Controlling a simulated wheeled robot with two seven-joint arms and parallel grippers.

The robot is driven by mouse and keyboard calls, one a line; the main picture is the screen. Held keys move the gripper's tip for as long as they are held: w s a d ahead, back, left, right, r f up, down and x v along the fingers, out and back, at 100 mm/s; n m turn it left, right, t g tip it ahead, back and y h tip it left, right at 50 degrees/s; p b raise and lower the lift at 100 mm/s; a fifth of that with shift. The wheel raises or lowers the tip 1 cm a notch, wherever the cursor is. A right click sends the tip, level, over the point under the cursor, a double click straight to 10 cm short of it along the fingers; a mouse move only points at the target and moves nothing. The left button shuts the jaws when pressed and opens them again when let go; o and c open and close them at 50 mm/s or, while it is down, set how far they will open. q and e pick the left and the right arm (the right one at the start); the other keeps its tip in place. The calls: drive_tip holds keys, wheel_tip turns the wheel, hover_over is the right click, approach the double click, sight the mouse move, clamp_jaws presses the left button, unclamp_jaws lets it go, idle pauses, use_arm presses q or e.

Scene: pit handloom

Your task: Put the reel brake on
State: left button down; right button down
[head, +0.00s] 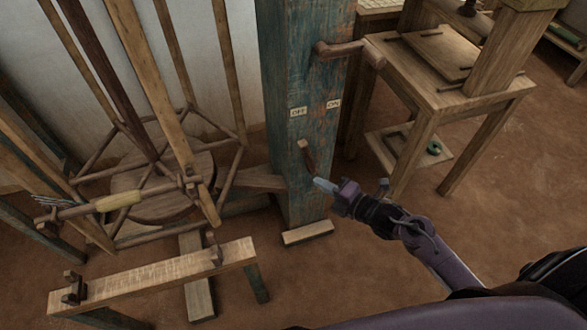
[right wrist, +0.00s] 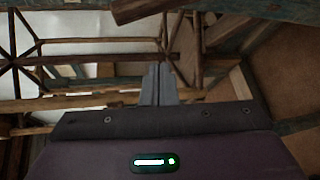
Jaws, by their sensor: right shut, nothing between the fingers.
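A blue-green worn post (head: 303,90) stands in the middle of the head view, with an OFF label (head: 298,112) on the left and an ON label (head: 333,104) on the right. Below them a short wooden lever (head: 308,156), which looks like the reel brake lever, leans up and left, towards OFF. My right gripper (head: 320,184) is shut and empty just below and right of the lever's lower end. I cannot tell whether it touches. Its closed fingers also show in the right wrist view (right wrist: 158,84). My left gripper is not in view.
A wooden crank handle (head: 345,48) sticks out higher on the post. A slatted reel frame (head: 150,90) and a low wooden bench (head: 150,277) stand to the left. A wooden table (head: 455,95) stands to the right. The brown floor before the table is clear.

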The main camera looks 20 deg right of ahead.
sight(309, 159)
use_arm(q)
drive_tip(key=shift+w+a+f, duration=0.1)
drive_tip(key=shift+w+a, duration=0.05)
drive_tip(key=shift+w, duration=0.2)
use_arm(e)
drive_tip(key=shift+w+a+r+n+y, duration=0.15)
drive_tip(key=shift+a+r+n+y, duration=0.4)
drive_tip(key=shift+r+n, duration=0.3)
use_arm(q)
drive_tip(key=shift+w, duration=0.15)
use_arm(e)
drive_tip(key=w+a, duration=0.1)
drive_tip(key=w, duration=0.8)
drive_tip(key=shift+w+a+f, duration=0.15)
drive_tip(key=shift+a+f, duration=0.1)
drive_tip(key=shift+a, duration=0.1)
